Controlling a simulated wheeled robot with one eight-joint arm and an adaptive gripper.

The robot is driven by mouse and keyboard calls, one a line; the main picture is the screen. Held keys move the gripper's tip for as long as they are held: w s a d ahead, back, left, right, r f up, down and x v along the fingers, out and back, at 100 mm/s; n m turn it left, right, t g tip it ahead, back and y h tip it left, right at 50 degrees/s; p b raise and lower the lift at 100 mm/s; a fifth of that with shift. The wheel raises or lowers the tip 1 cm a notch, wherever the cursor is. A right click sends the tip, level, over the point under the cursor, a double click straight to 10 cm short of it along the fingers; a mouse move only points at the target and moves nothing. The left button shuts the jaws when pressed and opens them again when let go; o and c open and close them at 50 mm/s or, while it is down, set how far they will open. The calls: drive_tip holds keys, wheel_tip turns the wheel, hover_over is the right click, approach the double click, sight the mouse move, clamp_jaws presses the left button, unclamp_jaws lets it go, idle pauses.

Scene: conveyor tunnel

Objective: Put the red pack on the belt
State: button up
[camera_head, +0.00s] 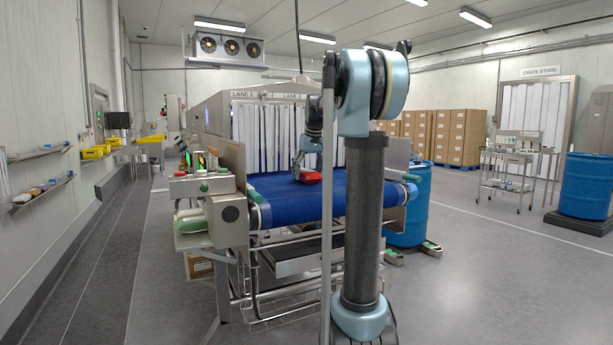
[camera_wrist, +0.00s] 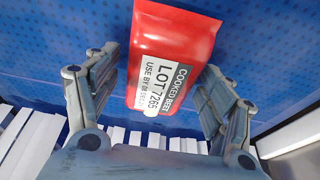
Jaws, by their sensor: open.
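The red pack (camera_head: 308,177) lies on the blue belt (camera_head: 275,194) in the head view, near the middle of the belt's front stretch. In the head view my gripper (camera_head: 298,170) is just left of the pack, small and partly hidden by my arm.
White strip curtains (camera_head: 262,130) hang at the tunnel mouth behind the belt. A control box with buttons (camera_head: 203,186) stands at the belt's left. A blue drum (camera_head: 408,215) stands at its right. A wire basket (camera_head: 290,305) hangs below. Open floor lies to the right.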

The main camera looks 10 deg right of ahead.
drive_tip(key=v, duration=1.2)
